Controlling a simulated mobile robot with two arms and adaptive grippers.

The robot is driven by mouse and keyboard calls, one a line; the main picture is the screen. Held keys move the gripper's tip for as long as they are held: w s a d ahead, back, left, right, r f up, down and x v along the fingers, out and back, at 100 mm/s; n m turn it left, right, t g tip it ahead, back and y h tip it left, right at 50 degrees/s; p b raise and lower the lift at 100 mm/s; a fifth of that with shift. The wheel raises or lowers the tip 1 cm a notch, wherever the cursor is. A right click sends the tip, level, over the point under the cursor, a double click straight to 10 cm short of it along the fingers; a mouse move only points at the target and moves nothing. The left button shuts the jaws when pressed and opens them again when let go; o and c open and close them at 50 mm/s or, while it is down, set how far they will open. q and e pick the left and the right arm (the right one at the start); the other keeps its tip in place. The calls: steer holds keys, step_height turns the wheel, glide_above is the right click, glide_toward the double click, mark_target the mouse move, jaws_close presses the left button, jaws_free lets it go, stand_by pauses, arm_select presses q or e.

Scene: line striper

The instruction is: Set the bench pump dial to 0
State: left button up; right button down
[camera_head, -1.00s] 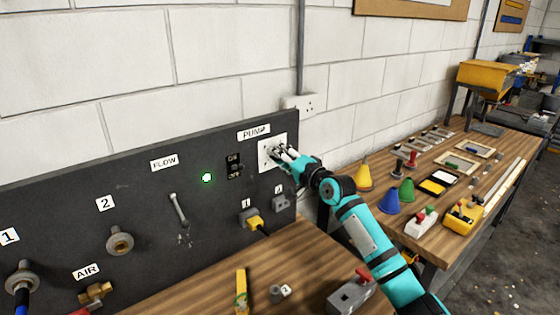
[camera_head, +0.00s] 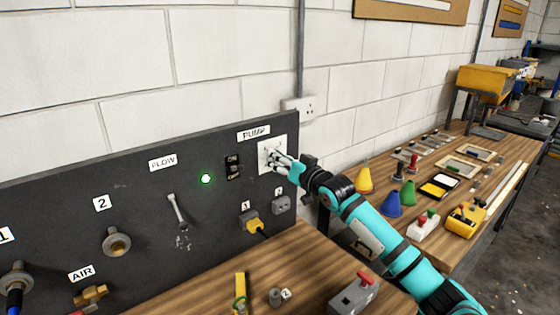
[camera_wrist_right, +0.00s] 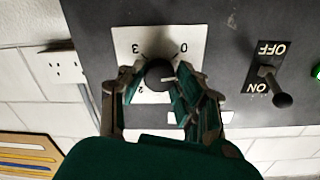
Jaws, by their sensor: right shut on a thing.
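The pump dial is a round black knob (camera_wrist_right: 158,73) on a white square plate (camera_head: 282,143) under the PUMP label, at the right end of the dark panel. In the right wrist view the plate (camera_wrist_right: 190,33) appears upside down, with 3, 0 and 2 readable around the knob. A small pale mark shows on the knob's right side; the exact setting is hard to read. My right gripper (camera_head: 273,157) is at the plate. In the right wrist view its fingers (camera_wrist_right: 158,82) stand on both sides of the knob, shut on it. My left gripper is out of view.
An ON/OFF switch (camera_head: 233,167) and a lit green lamp (camera_head: 206,179) sit left of the dial. Sockets, one with a yellow plug (camera_head: 253,222), are below. A wall socket (camera_head: 301,107) is above right. Cones and blocks stand on the right bench.

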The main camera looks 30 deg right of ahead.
steer(key=shift+f+n, duration=0.15)
steer(key=shift+n, duration=1.6)
steer(key=shift+f+n, duration=0.1)
steer(key=shift+n, duration=1.65)
steer(key=c, duration=1.3)
jaws_free()
steer(key=o, duration=0.4)
steer(key=shift+r, duration=0.15)
steer(key=shift+c, duration=0.2)
steer(key=s, duration=1.2)
steer(key=shift+d, duration=0.3)
steer(key=shift+p, duration=0.3)
